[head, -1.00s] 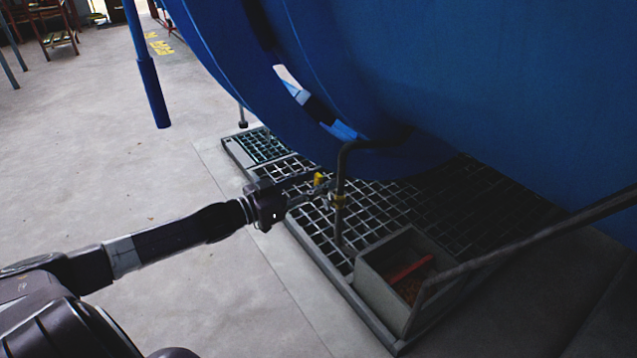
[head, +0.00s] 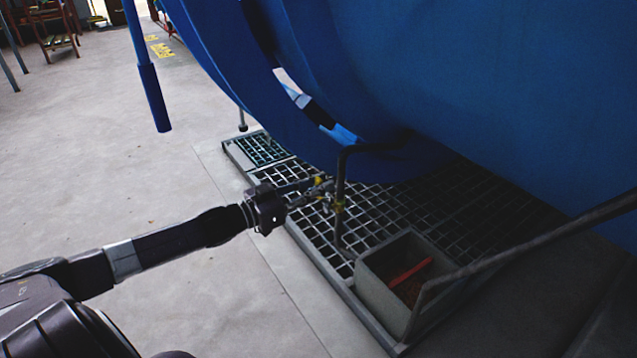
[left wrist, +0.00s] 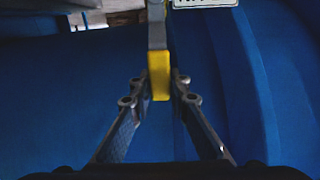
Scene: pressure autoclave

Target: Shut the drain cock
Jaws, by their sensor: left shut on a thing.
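The drain cock is a small valve with a yellow handle on a thin dark drain pipe (head: 341,190) that comes down from under the blue vessel (head: 470,90). My left gripper (head: 318,190) reaches in from the left and is at the cock's yellow handle (head: 319,181). In the left wrist view the yellow handle (left wrist: 159,76) stands between the two fingertips (left wrist: 160,90), which are closed on it. The fingers hide part of the valve body in the head view. My right gripper is not in view.
A floor grating (head: 262,149) lies under the vessel and the pipe. A grey box (head: 378,285) with a red-handled thing inside stands on its near end, with a dark bar (head: 540,243) slanting past it.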

